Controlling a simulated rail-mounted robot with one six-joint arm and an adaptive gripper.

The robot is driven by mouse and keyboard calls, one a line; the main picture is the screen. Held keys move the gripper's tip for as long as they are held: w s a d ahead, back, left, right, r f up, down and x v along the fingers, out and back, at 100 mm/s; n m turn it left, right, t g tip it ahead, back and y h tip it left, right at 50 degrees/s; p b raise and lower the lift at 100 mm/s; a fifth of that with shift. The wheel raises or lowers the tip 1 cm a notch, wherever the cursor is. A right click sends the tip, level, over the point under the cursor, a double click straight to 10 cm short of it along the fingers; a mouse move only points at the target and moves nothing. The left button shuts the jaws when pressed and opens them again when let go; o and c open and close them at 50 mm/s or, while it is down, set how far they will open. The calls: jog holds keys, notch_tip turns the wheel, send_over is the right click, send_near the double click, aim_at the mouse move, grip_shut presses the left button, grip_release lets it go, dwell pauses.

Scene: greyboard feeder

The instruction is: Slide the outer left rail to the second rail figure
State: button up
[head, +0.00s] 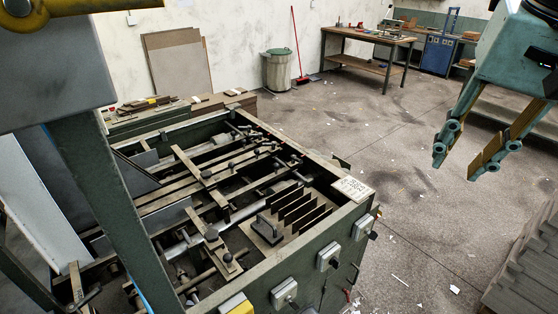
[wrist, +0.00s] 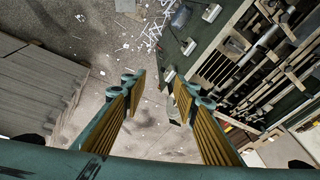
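The feeder (head: 312,245) is a dark green machine frame with an open top, filled with rails, rods and knobs. A narrow flat rail (head: 192,166) with a round knob lies across its middle. Another short bar with knobs (head: 225,258) lies nearer the front, and a further bar (head: 76,284) shows at the lower left. I cannot tell which is the outer left rail, and no rail figures are readable. My gripper (head: 460,166) hangs right of the feeder, over the floor, open and empty. In the wrist view its fingers (wrist: 157,84) are apart, with the feeder (wrist: 200,62) at the upper right.
A handled block (head: 268,229) and several upright dark plates (head: 300,208) sit in the feeder's front right. Switch boxes (head: 328,257) stick out from its side. Grey stacked sheets (head: 530,262) stand at the lower right. The littered floor (head: 420,225) between is otherwise clear.

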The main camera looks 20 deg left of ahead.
jog(key=w+a+p, duration=0.2)
jog(key=w+a, duration=0.7)
jog(key=w, duration=0.2)
jog(key=m+g+y+p, duration=0.1)
jog(key=m+g+p, duration=0.1)
jog(key=p, duration=0.3)
send_over(277, 164)
jog(key=d, duration=0.3)
notch_tip(277, 164, down, 21)
jog(key=shift+s+a+f, duration=0.1)
jog(key=shift+s+a, duration=0.15)
jog(key=shift+s, duration=0.1)
jog(key=shift+f, duration=0.1)
jog(key=shift+w+a+f, duration=0.15)
jog(key=shift+a+f, duration=0.25)
jog(key=shift+f, duration=1.8)
jog(key=shift+w+a+f, duration=0.1)
jog(key=shift+a+f, duration=0.35)
jog(key=shift+f, duration=1.8)
jog(key=shift+w+a+f, duration=0.15)
jog(key=shift+a+f, duration=0.25)
jog(key=shift+f, duration=1.8)
jog(key=shift+c, duration=0.8)
